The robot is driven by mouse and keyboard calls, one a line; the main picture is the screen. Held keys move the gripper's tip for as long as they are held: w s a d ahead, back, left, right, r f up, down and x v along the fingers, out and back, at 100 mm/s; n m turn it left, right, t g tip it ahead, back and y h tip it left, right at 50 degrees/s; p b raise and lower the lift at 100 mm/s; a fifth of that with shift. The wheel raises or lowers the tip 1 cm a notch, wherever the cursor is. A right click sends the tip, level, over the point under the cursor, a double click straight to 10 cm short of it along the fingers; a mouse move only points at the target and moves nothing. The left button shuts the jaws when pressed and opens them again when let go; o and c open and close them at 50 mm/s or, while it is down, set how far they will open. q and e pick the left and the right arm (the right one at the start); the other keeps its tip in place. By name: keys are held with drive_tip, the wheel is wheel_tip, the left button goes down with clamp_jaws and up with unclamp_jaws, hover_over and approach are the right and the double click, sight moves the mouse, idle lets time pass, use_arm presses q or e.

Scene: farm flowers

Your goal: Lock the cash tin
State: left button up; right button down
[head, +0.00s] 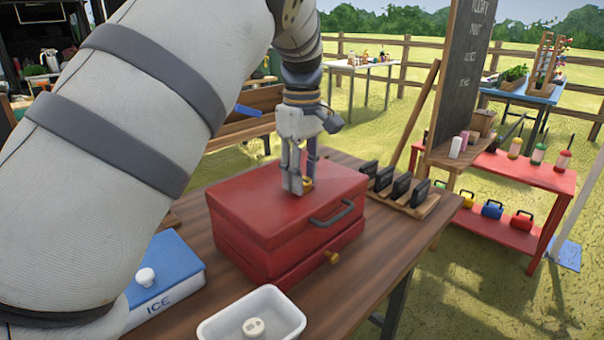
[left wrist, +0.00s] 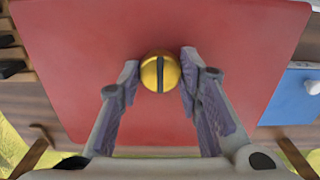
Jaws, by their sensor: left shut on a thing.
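The red cash tin (head: 245,205) stands on the brown wooden table, its lid down. It has a dark handle on its front and a small brass knob (head: 331,258) low on the front. A round brass lock knob with a dark slot (left wrist: 160,72) sits on top of the lid. My left gripper (head: 302,188) points down over the lid, its fingertips on either side of the brass knob, which also shows in the head view (head: 307,184). In the left wrist view my left gripper (left wrist: 160,85) is closed in around the knob. My right gripper is not in view.
A blue-and-white ICE box (head: 165,275) stands left of the tin. A white tray (head: 285,303) with a small white round piece is at the front. A wooden rack with several black holders (head: 420,205) stands to the right. A red shelf (head: 520,172) lies beyond.

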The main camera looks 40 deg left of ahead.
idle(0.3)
use_arm(q)
drive_tip(key=o, duration=1.2)
wheel_tip(320, 180, up, 12)
